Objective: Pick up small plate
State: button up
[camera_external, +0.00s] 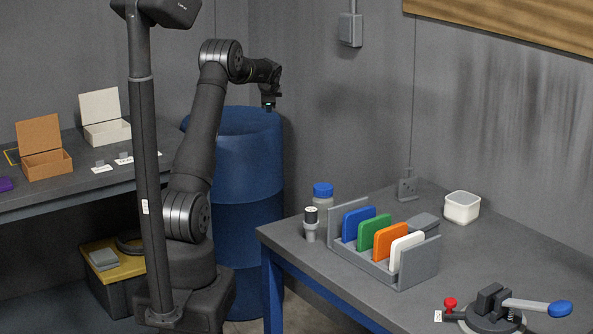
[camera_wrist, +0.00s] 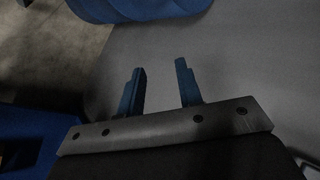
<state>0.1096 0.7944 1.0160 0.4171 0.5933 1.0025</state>
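My gripper (camera_external: 268,104) is raised above the blue barrel in the external view, far from both benches. In the wrist view its two fingers (camera_wrist: 160,80) stand apart with nothing between them. No single thing is clearly the small plate. Small grey pieces (camera_external: 100,163) lie by white labels on the left bench. A grey flat piece (camera_external: 103,258) lies on a yellow-lidded box. Blue (camera_external: 357,224), green (camera_external: 374,232), orange (camera_external: 389,240) and white (camera_external: 406,249) plates stand upright in a grey rack (camera_external: 418,266) on the right bench.
The blue barrel (camera_external: 248,180) stands between the benches. An open orange box (camera_external: 47,165) and cream box (camera_external: 107,132) are on the left bench. A dark post (camera_external: 145,190) stands in front.

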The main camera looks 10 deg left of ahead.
jog(key=s+d+n+g+h, duration=0.1)
jog(key=s+d, duration=0.1)
jog(key=d, duration=0.6)
jog(key=s+d+n+h, duration=0.1)
jog(key=s+d, duration=0.2)
jog(key=d, duration=0.5)
jog(key=r+n+g+h, duration=0.2)
jog(key=n+g+h, duration=0.1)
jog(key=g, duration=0.2)
send_over(408, 183)
jog(key=s+a, duration=0.3)
jog(key=a, duration=0.1)
jog(key=x, duration=1.6)
jog(key=shift+d+f, duration=0.2)
jog(key=shift+f, duration=0.15)
jog(key=shift+h, duration=0.3)
jog(key=shift+c, duration=0.4)
grip_shut()
